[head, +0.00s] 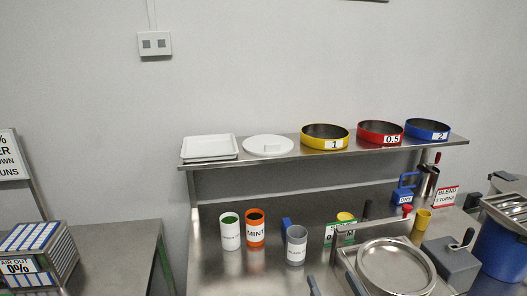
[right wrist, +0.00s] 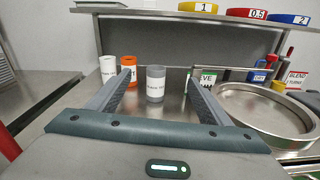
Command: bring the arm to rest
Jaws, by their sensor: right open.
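My right gripper (head: 332,282) shows at the bottom edge of the head view, in front of the workbench. In the right wrist view its two long grey fingers (right wrist: 162,78) stand wide apart with nothing held between them. A grey labelled canister (head: 297,246) stands upright on the bench beyond the fingertips; in the right wrist view this canister (right wrist: 155,88) appears between the fingers but farther off. My left gripper is in neither view.
A white canister (head: 230,232) and an orange MINT canister (head: 255,228) stand left of the grey one. A round metal pan (head: 397,268) lies to the right. A raised shelf (head: 285,155) behind carries yellow, red and blue rings and white trays. A blue pot (head: 503,252) stands far right.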

